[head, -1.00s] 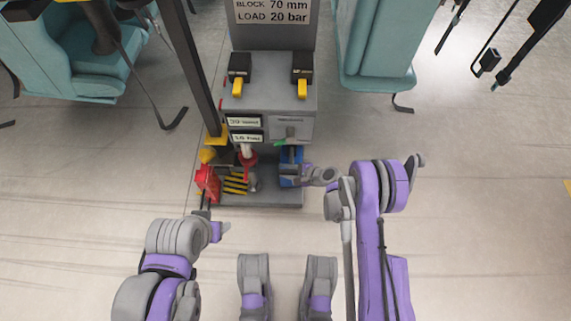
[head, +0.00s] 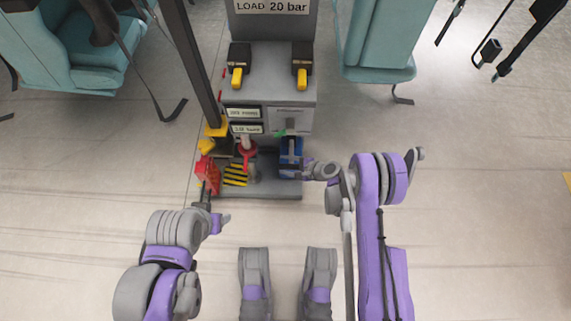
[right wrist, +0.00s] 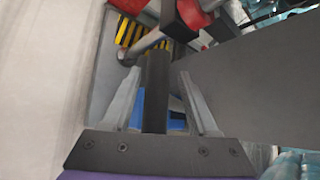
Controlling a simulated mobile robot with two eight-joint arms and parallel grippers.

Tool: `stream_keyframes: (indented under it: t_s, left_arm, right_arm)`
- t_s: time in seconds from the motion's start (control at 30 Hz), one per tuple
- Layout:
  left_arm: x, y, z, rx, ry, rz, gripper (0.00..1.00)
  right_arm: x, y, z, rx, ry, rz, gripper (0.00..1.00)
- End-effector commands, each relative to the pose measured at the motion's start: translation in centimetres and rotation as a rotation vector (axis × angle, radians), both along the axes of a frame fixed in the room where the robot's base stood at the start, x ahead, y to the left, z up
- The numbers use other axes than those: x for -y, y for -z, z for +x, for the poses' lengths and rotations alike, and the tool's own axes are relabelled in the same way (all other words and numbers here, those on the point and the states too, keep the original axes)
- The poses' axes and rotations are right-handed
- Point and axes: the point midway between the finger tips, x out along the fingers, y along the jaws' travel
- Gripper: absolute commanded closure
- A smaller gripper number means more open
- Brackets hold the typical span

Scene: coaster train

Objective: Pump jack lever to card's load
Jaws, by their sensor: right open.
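My right gripper (head: 300,168) is at the blue part (head: 290,152) at the unit's right. In the right wrist view my right gripper (right wrist: 158,98) is open, with a dark upright bar (right wrist: 156,85) between its fingers, perhaps the lever; contact is unclear. My left gripper (head: 207,197) is beside the red part (head: 208,174); its fingers are unclear.
Two yellow-handled switches (head: 237,76) (head: 301,78) sit on the unit's top. A red valve-like part (head: 246,153) and a striped plate (head: 236,176) lie between my grippers. Teal seats (head: 377,45) stand behind.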

Motion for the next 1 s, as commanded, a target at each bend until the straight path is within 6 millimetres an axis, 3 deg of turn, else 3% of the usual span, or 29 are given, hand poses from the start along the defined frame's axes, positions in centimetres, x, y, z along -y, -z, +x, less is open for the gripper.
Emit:
stream_keyframes:
  t_s: [0.5,0.9,1.0]
  left_arm:
    - [0.0,-1.7,-0.3,0.0,0.0,0.0,0.4]
    - [0.0,-1.8,-0.4,0.0,0.0,0.0,0.4]
    - [0.0,-1.9,-0.4,0.0,0.0,0.0,0.4]
  right_arm:
    - [6.5,-5.4,-3.7,0.001,0.003,0.0,0.41]
    - [7.1,-5.8,-4.1,0.001,0.001,0.0,0.41]
    - [7.2,-5.7,-4.1,0.006,0.001,-0.007,0.58]
